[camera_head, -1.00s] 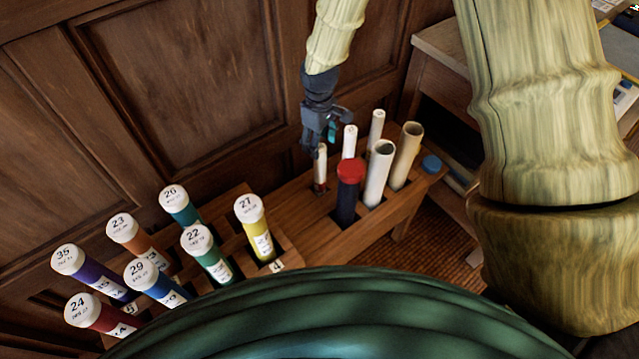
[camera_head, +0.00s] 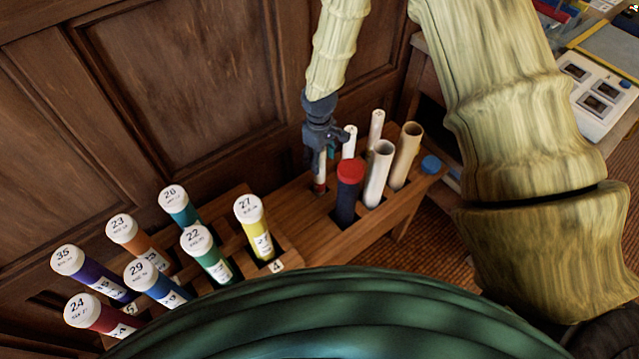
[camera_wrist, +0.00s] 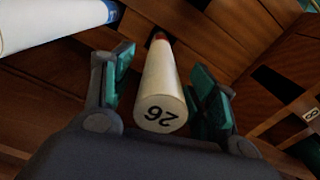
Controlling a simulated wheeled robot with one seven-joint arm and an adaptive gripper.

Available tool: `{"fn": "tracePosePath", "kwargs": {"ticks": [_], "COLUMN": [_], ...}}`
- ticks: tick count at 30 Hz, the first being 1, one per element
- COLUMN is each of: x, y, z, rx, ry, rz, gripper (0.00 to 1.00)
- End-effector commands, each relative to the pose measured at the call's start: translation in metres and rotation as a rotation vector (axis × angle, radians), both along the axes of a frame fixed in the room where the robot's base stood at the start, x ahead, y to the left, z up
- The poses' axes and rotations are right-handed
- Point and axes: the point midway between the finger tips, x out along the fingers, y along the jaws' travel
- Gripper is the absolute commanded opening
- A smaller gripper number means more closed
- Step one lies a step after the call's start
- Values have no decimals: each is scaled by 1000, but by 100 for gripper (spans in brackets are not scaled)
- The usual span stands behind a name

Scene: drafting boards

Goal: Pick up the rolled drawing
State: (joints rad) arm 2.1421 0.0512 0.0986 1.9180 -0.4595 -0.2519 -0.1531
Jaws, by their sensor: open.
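A thin whitish rolled drawing (camera_head: 319,171) with a red band low down stands upright in the wooden rack (camera_head: 300,203). Its upper part is hidden behind my gripper (camera_head: 322,152) in the head view. In the wrist view the roll (camera_wrist: 162,88) shows "26" on its near end. There my gripper (camera_wrist: 163,78) is open, with one green-padded finger on each side of the roll. Gaps show between the roll and both pads.
Close to the right stand other whitish rolls (camera_head: 379,172), a beige tube (camera_head: 406,155) and a red-capped dark tube (camera_head: 347,190). Several numbered capped tubes (camera_head: 199,246) fill the left part. A wood-panelled wall (camera_head: 210,75) rises close behind.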

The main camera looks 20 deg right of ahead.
Motion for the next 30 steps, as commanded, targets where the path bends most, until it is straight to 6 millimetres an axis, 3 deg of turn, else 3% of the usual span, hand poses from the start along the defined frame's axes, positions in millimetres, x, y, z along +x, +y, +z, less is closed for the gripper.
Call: {"fn": "tracePosePath", "kwargs": {"ticks": [2,11,23,30], "x": [0,0,0,1], "y": [0,0,0,0], "z": [0,0,8,44], "rx": [0,0,1,1], "ry": [0,0,-1,-3], "rz": [0,0,0,0], "gripper": [58,5,5,5]}}
